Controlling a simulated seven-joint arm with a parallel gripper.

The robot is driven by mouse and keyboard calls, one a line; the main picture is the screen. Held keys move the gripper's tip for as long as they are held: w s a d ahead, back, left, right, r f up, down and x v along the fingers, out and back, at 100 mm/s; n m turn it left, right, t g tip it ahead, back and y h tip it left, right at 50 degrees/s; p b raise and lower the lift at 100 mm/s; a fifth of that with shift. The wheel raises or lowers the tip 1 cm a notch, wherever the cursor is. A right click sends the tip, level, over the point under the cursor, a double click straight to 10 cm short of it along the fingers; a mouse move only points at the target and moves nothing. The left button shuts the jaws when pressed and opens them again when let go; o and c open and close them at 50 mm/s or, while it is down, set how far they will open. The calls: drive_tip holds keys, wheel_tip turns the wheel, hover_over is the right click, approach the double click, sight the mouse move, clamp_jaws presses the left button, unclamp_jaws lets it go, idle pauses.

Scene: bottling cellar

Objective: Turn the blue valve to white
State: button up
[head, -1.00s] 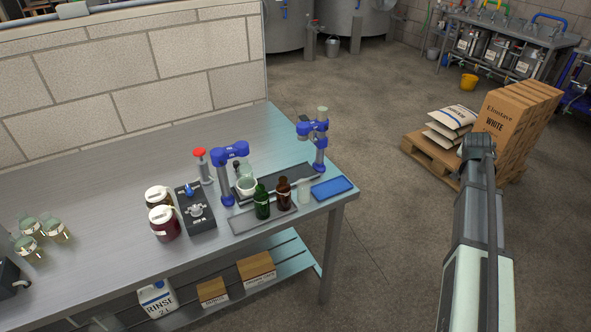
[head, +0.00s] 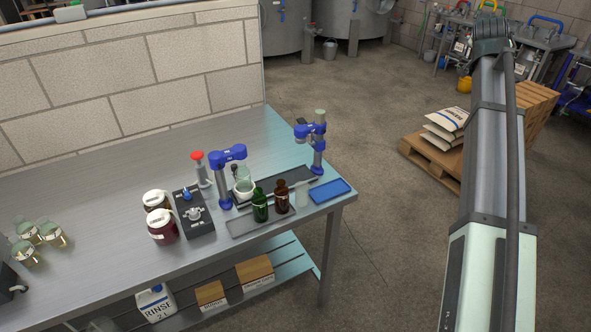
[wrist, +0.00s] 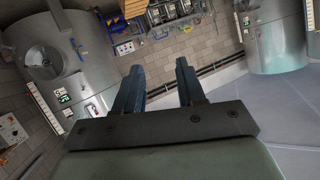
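A dark valve box (head: 204,229) stands on the steel bench in the head view. A small blue handle (head: 187,194) sits on its far end, and a pale metal fitting is nearer its middle. Two jars with white lids, an upper jar (head: 156,200) and a lower dark red jar (head: 163,229), stand just left of the box. Any white marking for the valve is too small to make out. My gripper (wrist: 159,65) shows in the wrist view with two dark fingers apart and nothing between them. It is away from the bench; the valve is not in the wrist view.
A blue clamp stand (head: 224,180), a red-topped device (head: 199,160), a green bottle (head: 260,205) and a brown bottle (head: 281,198) crowd the box's right side. A blue tray (head: 330,190) lies at the bench's right end.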

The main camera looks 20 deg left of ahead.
drive_tip(key=s+a+f+n+g+y, duration=0.2)
drive_tip(key=a+f, duration=0.3)
drive_tip(key=a, duration=1)
drive_tip(key=s+a+f+n+g+y, duration=0.2)
drive_tip(key=a+f+n, duration=0.15)
drive_tip(key=a, duration=1.15)
drive_tip(key=s+a+f+n+g+y, duration=0.25)
drive_tip(key=a+f, duration=0.25)
drive_tip(key=a, duration=1)
drive_tip(key=n+g+h, duration=0.2)
drive_tip(key=n+g, duration=0.4)
drive_tip(key=n, duration=0.2)
approach(186, 191)
wheel_tip(186, 191, down, 9)
drive_tip(key=shift+d+r, duration=0.15)
drive_tip(key=shift+c, duration=0.3)
clamp_jaws()
